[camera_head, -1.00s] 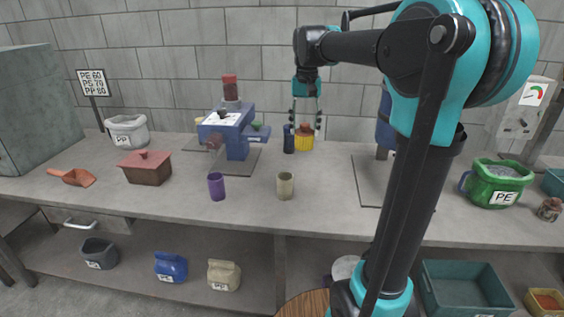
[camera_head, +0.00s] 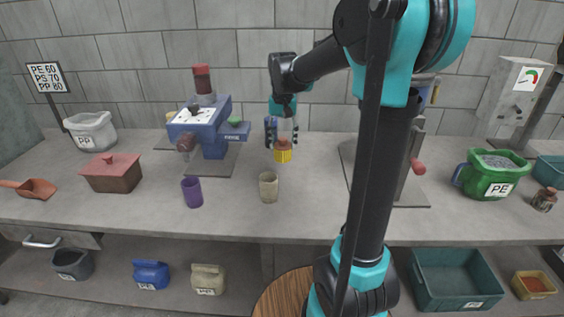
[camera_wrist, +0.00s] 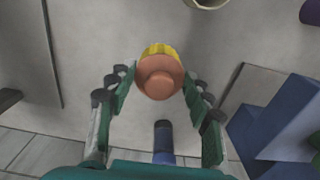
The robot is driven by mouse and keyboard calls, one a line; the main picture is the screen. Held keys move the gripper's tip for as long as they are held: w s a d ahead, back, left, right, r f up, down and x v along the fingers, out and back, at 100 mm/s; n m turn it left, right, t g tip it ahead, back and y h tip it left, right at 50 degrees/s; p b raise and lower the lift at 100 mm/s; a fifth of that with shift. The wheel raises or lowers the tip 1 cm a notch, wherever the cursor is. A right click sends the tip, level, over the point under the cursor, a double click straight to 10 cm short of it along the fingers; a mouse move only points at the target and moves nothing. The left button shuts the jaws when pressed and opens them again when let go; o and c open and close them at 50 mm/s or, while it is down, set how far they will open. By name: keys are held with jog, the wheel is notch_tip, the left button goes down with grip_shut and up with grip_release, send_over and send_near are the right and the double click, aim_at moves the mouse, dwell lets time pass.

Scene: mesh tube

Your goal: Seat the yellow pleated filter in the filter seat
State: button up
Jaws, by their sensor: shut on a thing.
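The yellow pleated filter (camera_head: 283,156) has a round orange-brown cap and is near the middle of the bench. In the wrist view its cap (camera_wrist: 159,78) sits between the fingertips, with a yellow edge beyond it. My gripper (camera_head: 282,139) points down and is shut on the filter; in the wrist view its fingers (camera_wrist: 160,80) flank the cap. I cannot tell whether the filter touches the bench. I cannot pick out the filter seat with certainty; a machine with a red knob (camera_head: 418,167) is partly hidden behind my arm.
A blue cylinder (camera_wrist: 163,142) stands close behind the filter. A blue machine (camera_head: 212,130) is to the left. A beige cup (camera_head: 268,187) and a purple cup (camera_head: 192,192) stand in front. The bench right of the filter is clear up to the machine's plate.

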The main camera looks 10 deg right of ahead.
aim_at(283, 161)
notch_tip(283, 161, down, 8)
jog(key=shift+f, duration=0.1)
dwell(0.4)
jog(key=shift+f, duration=0.1)
jog(key=o, duration=1.1)
